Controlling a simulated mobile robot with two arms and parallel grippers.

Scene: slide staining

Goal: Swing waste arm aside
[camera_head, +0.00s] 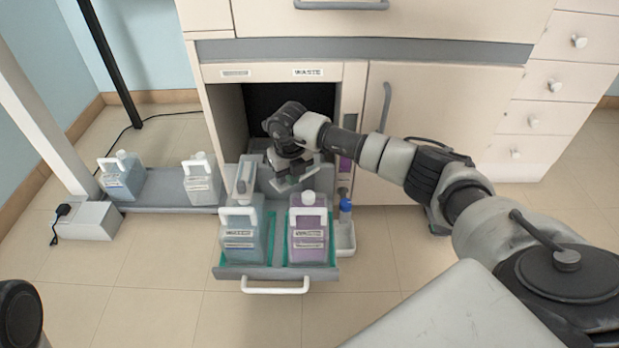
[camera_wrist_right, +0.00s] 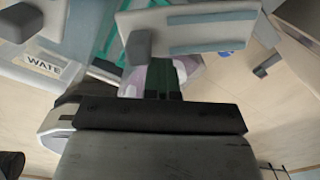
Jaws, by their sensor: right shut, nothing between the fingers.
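My right gripper (camera_head: 292,172) reaches into the front of the open cabinet bay under the WASTE label (camera_head: 308,72). It is shut and empty, over the back of a pulled-out drawer (camera_head: 275,272). A pale grey bar (camera_head: 298,181), possibly the waste arm, lies just below the gripper, tilted; whether they touch I cannot tell. In the right wrist view a grey plate with blue strips (camera_wrist_right: 215,32) and a small grey block shows past the fingers (camera_wrist_right: 165,80). An upright grey piece (camera_head: 244,182) stands at the drawer's left rear. The arm's pivot is hidden.
The drawer holds a blue-grey jug (camera_head: 242,245) and a purple jug (camera_head: 308,245) in front. A blue-capped bottle (camera_head: 345,212) stands in a small white tray (camera_head: 345,240) to their right. Two more jugs stand on a low tray (camera_head: 160,203) at left. Floor in front is clear.

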